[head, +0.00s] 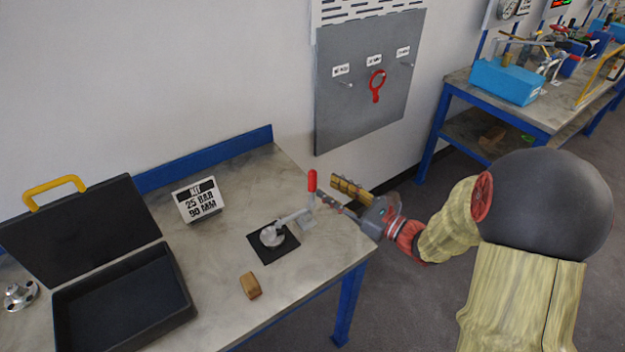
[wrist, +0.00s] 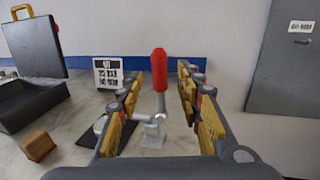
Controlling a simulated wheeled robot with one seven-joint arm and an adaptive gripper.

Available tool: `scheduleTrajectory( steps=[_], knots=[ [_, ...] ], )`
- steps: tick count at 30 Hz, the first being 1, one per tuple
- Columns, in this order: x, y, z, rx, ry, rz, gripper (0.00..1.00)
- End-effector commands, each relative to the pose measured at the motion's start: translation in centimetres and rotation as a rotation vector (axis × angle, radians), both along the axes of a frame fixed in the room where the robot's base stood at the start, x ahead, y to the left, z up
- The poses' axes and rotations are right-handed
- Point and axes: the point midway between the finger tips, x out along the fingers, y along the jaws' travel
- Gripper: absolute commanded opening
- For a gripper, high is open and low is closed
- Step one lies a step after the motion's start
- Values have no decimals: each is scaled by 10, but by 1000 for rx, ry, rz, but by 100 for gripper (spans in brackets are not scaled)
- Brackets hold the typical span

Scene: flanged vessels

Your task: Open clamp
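The clamp (head: 306,218) is a metal toggle clamp on the workbench with an upright red handle (head: 311,181). Its arm reaches left over a round metal flanged part (head: 272,236) on a black mat (head: 262,254). In the wrist view the red handle (wrist: 159,70) stands upright between my fingers, with the clamp base (wrist: 154,134) below it. My gripper (head: 334,192) is open, with its yellow-padded fingers on either side of the handle and a gap on both sides. It comes in from the right of the bench. I cannot tell whether the handle is fully within finger depth.
A sign reading 25 BAR 90 MM (head: 199,200) stands behind the mat. A brown block (head: 250,285) lies in front. An open black case (head: 120,300) and a metal flange (head: 20,296) are at left. A grey panel (head: 350,110) with a red ring hangs on the wall.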

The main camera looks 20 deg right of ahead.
Motion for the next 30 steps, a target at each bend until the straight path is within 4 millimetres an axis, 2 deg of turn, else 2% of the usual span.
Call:
scheduleTrajectory(
  steps=[9, 15, 25, 30],
  knots=[
    [38, 27, -2, -2, 0, 5, 36],
    [54, 36, -1, -3, -1, 3, 36],
    [57, 38, 0, -3, 1, 2, 36],
    [57, 38, 0, -4, 0, 2, 27]
  ],
)
